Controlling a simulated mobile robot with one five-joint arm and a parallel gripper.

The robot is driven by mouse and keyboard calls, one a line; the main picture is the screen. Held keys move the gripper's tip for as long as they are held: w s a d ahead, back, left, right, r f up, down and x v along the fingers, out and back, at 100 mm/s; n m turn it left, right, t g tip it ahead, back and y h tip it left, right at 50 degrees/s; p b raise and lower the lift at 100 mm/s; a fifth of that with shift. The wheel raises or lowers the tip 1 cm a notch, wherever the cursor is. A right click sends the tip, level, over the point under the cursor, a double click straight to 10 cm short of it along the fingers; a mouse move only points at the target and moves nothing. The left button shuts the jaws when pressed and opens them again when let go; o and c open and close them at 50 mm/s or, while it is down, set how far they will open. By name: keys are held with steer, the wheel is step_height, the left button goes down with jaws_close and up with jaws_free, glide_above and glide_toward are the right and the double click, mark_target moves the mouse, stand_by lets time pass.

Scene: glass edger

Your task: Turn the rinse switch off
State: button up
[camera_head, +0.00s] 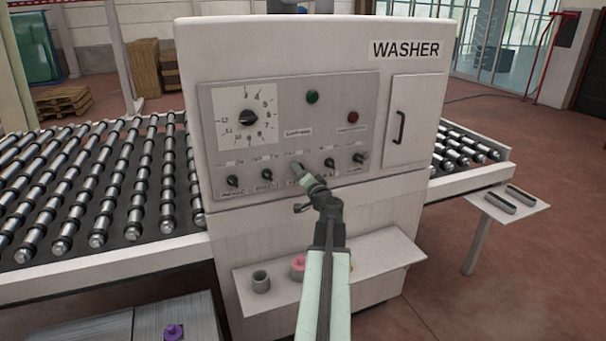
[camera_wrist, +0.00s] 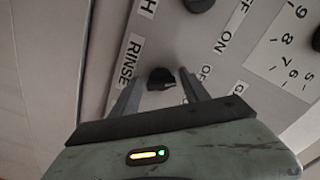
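The rinse switch (camera_wrist: 160,78) is a small black knob beside the "RINSE" label in the wrist view. Its pale pointer mark slants to the lower right, past the partly visible "OF" letters. My gripper (camera_wrist: 160,94) is open, with one finger on each side of the knob. Contact cannot be made out. In the head view my gripper (camera_head: 303,174) is at the middle of the lower knob row and hides most of the rinse switch. The white washer (camera_head: 240,65) carries the grey control panel (camera_head: 290,105).
Other black knobs sit close on both sides, one on the left (camera_head: 267,174) and one on the right (camera_head: 330,163). A timer dial (camera_head: 249,117), green button (camera_head: 312,96) and red button (camera_head: 352,117) are above. A shelf (camera_head: 385,250) with small items juts out below.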

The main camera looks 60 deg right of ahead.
stand_by(0.3)
steer(key=v, duration=0.7)
steer(key=shift+s+a, duration=0.25)
steer(key=shift+s, duration=0.05)
